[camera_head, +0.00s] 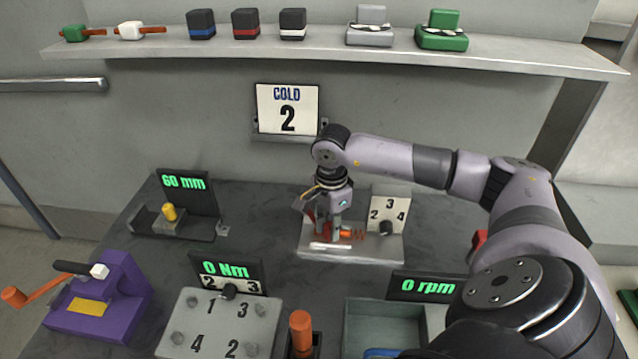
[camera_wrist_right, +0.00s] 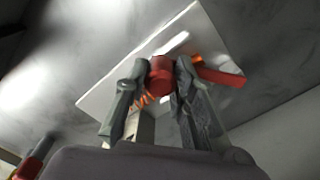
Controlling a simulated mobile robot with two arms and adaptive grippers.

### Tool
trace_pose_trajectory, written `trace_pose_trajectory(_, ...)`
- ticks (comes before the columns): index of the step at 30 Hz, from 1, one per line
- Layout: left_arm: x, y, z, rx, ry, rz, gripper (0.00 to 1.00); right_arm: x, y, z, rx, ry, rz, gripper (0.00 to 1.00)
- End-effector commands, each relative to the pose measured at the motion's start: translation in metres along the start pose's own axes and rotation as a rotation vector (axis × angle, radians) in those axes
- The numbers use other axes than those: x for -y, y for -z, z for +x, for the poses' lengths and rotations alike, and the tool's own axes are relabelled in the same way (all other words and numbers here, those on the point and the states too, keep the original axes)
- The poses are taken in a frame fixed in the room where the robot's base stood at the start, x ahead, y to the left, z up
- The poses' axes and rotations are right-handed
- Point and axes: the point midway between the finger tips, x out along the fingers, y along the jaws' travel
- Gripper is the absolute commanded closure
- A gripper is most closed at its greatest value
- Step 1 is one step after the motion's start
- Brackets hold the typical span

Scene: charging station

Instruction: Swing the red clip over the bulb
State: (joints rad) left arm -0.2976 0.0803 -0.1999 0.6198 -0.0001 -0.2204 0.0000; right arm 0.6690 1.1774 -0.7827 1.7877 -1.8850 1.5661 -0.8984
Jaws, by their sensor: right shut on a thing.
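My right gripper (camera_head: 328,232) is down at a pale plate (camera_head: 380,248) on the table. In the right wrist view my right gripper (camera_wrist_right: 160,85) is shut on the red clip (camera_wrist_right: 160,72), whose rounded red end sits between the fingertips. A red-orange bar (camera_wrist_right: 220,76) extends to the right of the fingers, and an orange coil shows beside the left finger. The bulb (camera_head: 325,246), a bright white tube, lies on the plate just in front of the fingers, and also shows as a bright strip (camera_wrist_right: 172,43). The fingers partly hide the clip. My left gripper is not in view.
A dial panel (camera_head: 388,208) marked 2, 3, 4 stands right behind the plate. A "COLD 2" sign (camera_head: 288,108) hangs on the wall under a shelf (camera_head: 330,62). In front are a numbered block (camera_head: 205,312), a purple crank device (camera_head: 100,300) and an open bin (camera_head: 385,313).

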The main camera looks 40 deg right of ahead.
Motion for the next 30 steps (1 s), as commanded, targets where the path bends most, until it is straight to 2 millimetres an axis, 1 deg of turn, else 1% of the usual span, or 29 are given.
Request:
trace_pose_trajectory(1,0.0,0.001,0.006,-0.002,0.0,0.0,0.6,0.002,0.003,0.001,0.0,0.006,-0.022,1.0)
trace_pose_trajectory(9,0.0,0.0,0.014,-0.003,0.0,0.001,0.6,0.002,0.012,0.0,0.0,0.005,-0.113,1.0)
trace_pose_trajectory(25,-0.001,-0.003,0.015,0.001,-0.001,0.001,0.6,0.002,0.014,-0.002,0.0,0.004,-0.133,1.0)
trace_pose_trajectory(26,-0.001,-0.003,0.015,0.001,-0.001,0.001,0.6,0.002,0.014,-0.002,0.0,0.004,-0.133,0.75)
trace_pose_trajectory(30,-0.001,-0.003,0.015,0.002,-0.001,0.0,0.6,0.002,0.014,-0.001,0.0,0.003,-0.133,0.65)
